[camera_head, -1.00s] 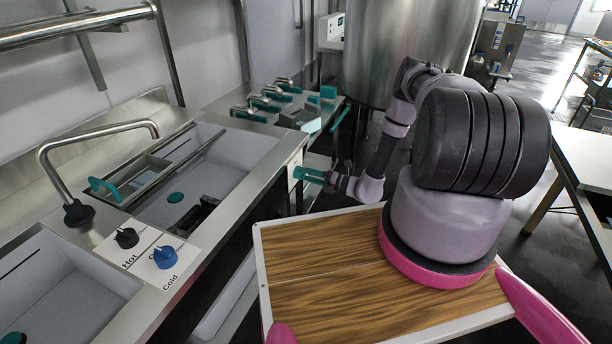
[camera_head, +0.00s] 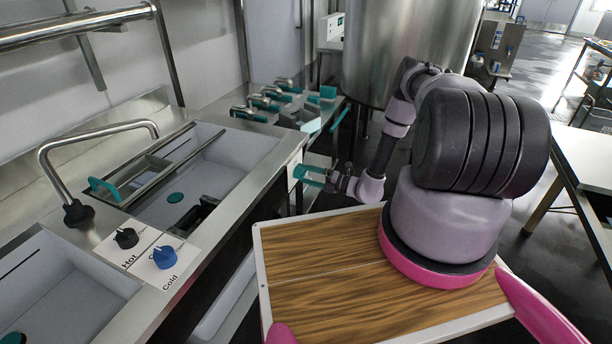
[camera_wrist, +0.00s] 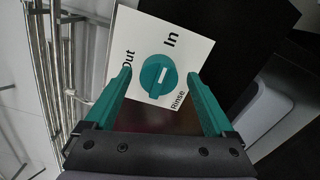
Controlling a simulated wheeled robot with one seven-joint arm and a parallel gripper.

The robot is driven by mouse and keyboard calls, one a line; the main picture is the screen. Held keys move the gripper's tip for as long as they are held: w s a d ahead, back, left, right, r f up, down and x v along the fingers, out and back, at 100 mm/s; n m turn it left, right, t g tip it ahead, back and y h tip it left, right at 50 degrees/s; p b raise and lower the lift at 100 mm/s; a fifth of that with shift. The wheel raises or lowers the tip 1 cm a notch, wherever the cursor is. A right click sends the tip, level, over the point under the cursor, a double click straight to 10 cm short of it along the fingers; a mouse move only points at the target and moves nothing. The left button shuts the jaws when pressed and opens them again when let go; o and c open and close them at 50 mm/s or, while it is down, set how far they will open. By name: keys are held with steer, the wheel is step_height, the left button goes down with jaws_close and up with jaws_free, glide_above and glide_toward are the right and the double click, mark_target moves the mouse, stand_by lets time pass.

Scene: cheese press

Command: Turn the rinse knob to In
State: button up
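The rinse knob (camera_wrist: 158,77) is a round teal knob with a pale line on its face. It sits on a white label plate (camera_wrist: 181,34) marked Out, In and Rinse, seen tilted in the wrist view. My gripper (camera_wrist: 160,80) has teal fingers, spread on both sides of the knob with gaps to it in the picture. I cannot tell how far short of the knob the tips are. In the head view my gripper (camera_head: 306,175) is by the end panel of the sink counter, fingers apart. The knob cannot be made out there.
The steel sink counter (camera_head: 262,150) runs along the left, with a hot knob (camera_head: 126,238) and a blue cold knob (camera_head: 165,257). Teal-handled valves (camera_head: 268,97) stand farther back. A large steel tank (camera_head: 405,50) is behind my arm.

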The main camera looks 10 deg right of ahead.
steer(key=v, duration=1)
steer(key=shift+s+d, duration=0.25)
steer(key=shift+r, duration=0.1)
steer(key=s+a+r+n+g+h, duration=0.15)
steer(key=r+n+g, duration=0.35)
steer(key=r+n, duration=0.85)
steer(key=a+r+n+g+h, duration=0.25)
steer(key=r+n+g, duration=0.4)
steer(key=r, duration=1.35)
steer(key=s+r+n+t+h, duration=0.8)
steer(key=s+r+n, duration=0.8)
steer(key=s+r, duration=0.5)
step_height(320, 180, up, 4)
steer(key=shift+s+f+h, duration=0.1)
steer(key=shift+s+h, duration=0.2)
steer(key=shift+s, duration=0.1)
